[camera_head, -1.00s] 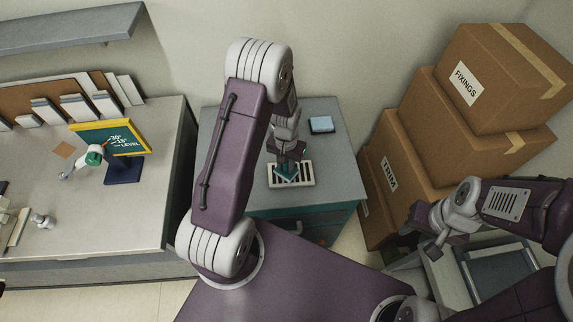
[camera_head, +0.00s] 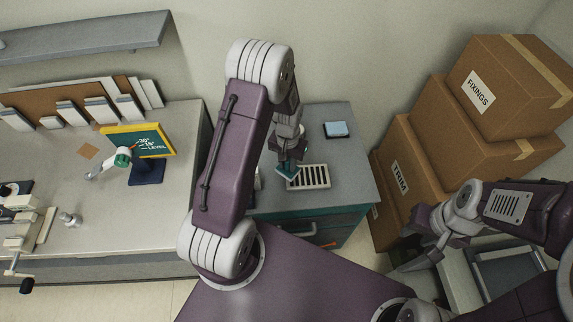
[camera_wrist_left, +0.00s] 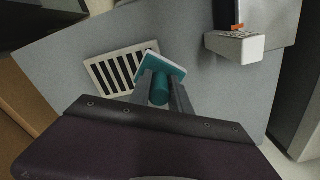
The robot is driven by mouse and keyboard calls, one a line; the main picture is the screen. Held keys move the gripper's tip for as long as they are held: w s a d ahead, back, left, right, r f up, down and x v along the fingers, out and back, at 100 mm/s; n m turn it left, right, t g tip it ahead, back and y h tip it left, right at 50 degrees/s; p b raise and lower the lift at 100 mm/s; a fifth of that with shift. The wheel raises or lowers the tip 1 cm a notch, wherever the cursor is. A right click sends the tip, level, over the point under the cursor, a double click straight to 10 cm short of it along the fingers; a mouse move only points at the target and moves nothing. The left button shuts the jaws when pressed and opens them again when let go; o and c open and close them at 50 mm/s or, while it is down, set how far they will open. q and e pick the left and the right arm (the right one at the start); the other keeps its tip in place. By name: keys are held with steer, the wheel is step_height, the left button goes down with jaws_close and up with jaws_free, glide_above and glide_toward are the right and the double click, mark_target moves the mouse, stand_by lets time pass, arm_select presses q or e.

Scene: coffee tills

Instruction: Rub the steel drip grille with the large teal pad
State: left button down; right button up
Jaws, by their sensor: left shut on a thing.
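The steel drip grille (camera_head: 322,176), a pale frame with dark slots, lies on the grey cabinet top. It also shows in the left wrist view (camera_wrist_left: 92,72). My left gripper (camera_head: 289,160) is shut on the teal pad (camera_head: 287,171) by its round handle. The pad's teal back and pale edge show in the left wrist view (camera_wrist_left: 168,66). The pad is at the grille's left end in the head view and overlaps its edge; I cannot tell whether they touch. My right gripper (camera_head: 425,245) is at the lower right, away from the grille, with its jaw gap unclear.
A light blue block (camera_head: 336,129) lies at the back of the cabinet top (camera_head: 350,165). Cardboard boxes (camera_head: 440,150) are stacked to the right. A counter with a teal sign (camera_head: 140,142) stands left. A white block with a dark and orange part (camera_wrist_left: 236,46) is near the pad.

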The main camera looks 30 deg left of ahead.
arm_select(q)
steer(key=shift+r+p, duration=0.3)
steer(key=shift+r, duration=0.4)
step_height(320, 180, up, 2)
steer(key=shift+a+r+p, duration=0.1)
steer(key=shift+a+p, duration=0.05)
steer(key=shift+p, duration=0.85)
steer(key=shift+r, duration=0.35)
